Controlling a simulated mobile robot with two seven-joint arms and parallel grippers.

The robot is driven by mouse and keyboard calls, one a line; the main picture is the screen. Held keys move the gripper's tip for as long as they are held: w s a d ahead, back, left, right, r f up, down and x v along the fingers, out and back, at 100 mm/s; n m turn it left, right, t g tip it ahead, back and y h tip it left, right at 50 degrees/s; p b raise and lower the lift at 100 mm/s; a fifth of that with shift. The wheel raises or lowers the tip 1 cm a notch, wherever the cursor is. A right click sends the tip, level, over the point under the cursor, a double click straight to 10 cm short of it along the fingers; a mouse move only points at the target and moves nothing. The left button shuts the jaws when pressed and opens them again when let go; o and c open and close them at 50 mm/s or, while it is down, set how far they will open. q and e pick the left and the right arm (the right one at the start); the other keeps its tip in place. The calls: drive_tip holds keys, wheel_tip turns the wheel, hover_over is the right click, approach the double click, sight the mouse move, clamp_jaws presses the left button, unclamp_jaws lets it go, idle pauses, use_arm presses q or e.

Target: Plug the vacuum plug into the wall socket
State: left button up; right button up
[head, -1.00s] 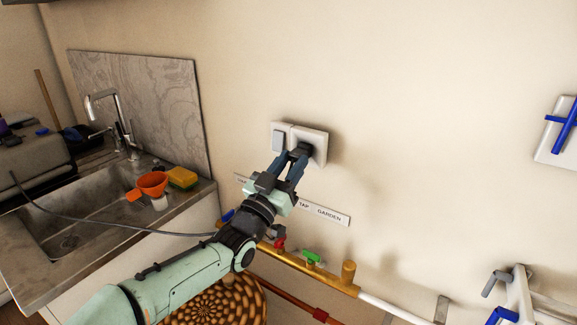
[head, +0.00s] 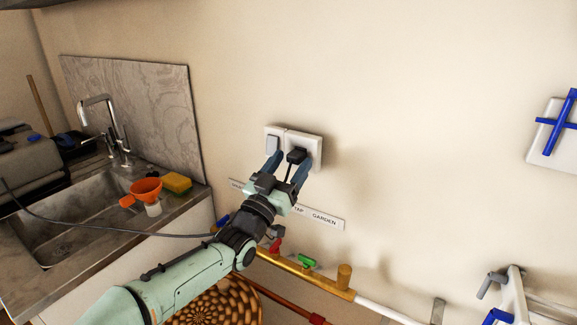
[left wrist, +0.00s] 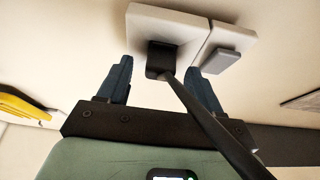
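The black vacuum plug (head: 296,155) sits against the face of the white wall socket (head: 312,147). It also shows in the left wrist view (left wrist: 160,60), where its dark cable runs down and to the right past my gripper. My left gripper (head: 287,167) is open, with its blue fingers spread on either side of the plug. In the left wrist view my left gripper (left wrist: 160,78) shows clear gaps between the fingers and the plug. The plug's pins are hidden. My right gripper is not in view.
A light switch (head: 273,143) adjoins the socket. Below are a label strip (head: 322,217) and a brass pipe (head: 300,269) with taps. A sink (head: 75,235), an orange funnel (head: 146,189) and a yellow sponge (head: 177,182) are at left.

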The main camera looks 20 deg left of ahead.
use_arm(q)
drive_tip(key=shift+f, duration=0.3)
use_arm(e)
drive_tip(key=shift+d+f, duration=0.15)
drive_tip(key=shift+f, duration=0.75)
use_arm(q)
drive_tip(key=v, duration=1.3)
drive_tip(key=shift+s+r+b, duration=0.25)
drive_tip(key=shift+r+b, duration=0.05)
drive_tip(key=shift+b, duration=0.1)
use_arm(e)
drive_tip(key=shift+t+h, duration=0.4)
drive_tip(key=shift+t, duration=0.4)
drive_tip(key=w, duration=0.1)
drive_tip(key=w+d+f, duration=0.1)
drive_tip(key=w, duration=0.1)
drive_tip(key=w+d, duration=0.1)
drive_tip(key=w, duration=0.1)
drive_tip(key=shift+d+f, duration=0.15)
